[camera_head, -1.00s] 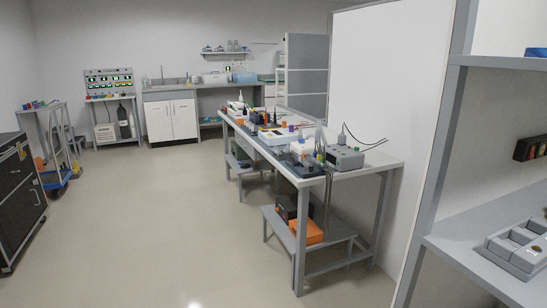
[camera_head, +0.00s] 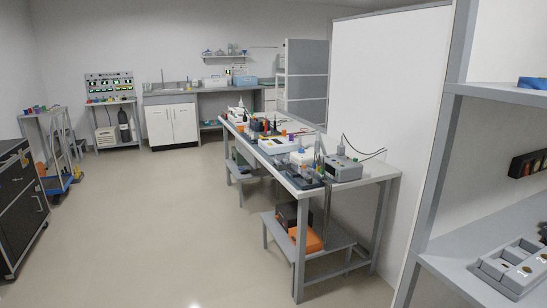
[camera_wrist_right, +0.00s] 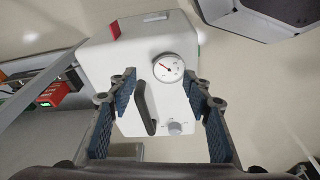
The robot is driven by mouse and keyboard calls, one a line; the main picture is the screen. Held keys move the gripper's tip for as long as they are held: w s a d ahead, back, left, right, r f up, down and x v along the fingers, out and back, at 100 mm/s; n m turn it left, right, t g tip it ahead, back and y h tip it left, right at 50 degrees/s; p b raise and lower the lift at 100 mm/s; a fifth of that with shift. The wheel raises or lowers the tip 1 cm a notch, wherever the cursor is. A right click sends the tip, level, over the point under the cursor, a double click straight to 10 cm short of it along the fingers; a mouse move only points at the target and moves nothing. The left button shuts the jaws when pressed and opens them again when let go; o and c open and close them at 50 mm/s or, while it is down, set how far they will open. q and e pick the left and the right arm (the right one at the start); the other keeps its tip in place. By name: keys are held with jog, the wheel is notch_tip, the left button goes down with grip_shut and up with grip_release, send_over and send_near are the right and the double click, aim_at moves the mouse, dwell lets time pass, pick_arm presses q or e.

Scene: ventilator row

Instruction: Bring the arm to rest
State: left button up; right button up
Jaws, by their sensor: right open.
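My right gripper (camera_wrist_right: 164,90) shows only in the right wrist view. It is open, with its two dark ridged fingers apart. A white box-shaped device (camera_wrist_right: 115,60) with a round gauge (camera_wrist_right: 168,67), a black handle (camera_wrist_right: 144,107) and a grey knob (camera_wrist_right: 175,128) appears beyond and between the fingers. I cannot tell whether a finger touches it. No arm or gripper of mine shows in the head view, so my left gripper is out of sight.
A long workbench (camera_head: 368,179) with several instruments stands right of centre. A grey shelf unit (camera_head: 455,267) with a grey tray (camera_head: 520,262) is close at the right. A black drawer cabinet (camera_head: 18,210) stands at the left. The floor (camera_head: 140,220) between is clear.

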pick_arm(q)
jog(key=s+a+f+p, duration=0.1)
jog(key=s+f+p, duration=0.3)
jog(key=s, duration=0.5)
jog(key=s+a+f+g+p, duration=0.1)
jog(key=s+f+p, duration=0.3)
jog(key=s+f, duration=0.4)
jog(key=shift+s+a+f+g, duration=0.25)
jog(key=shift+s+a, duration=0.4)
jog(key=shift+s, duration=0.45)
pick_arm(e)
jog(key=s+d+f, duration=0.1)
jog(key=s+f, duration=0.5)
jog(key=s, duration=0.3)
jog(key=s+d+f+g, duration=0.1)
jog(key=s+d+f, duration=0.1)
jog(key=s+f, duration=0.4)
jog(key=s, duration=0.4)
jog(key=shift+d+f+g, duration=0.15)
jog(key=shift+f+g, duration=0.05)
jog(key=shift+g, duration=0.1)
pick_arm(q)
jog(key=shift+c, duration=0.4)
pick_arm(e)
jog(key=shift+s, duration=0.1)
jog(key=shift+c, duration=0.4)
